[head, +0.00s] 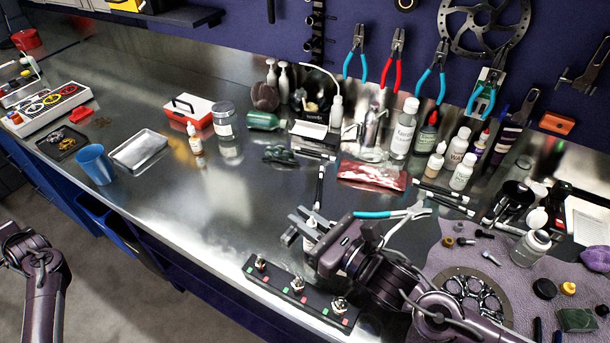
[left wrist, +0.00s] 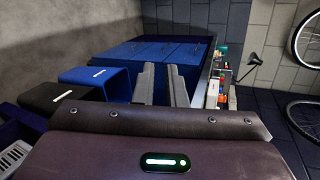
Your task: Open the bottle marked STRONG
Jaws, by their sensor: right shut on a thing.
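My right gripper (head: 306,226) is shut on a small white bottle (head: 310,241) near the front of the bench, behind the box with metal switches. The bottle looks upright, with its upper part between the fingers. I cannot read its label. Another dropper bottle (head: 195,140) stands alone left of centre. I cannot tell which is marked STRONG. My left gripper (left wrist: 162,80) is open and empty in the left wrist view, away from the bottles.
The switch box (head: 300,290) lies along the front edge. Teal-handled pliers (head: 395,213) lie right of my right gripper. A purple mat (head: 460,250) holds small parts. A red pouch (head: 372,176) lies behind. The steel bench top (head: 230,200) is clear left of centre.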

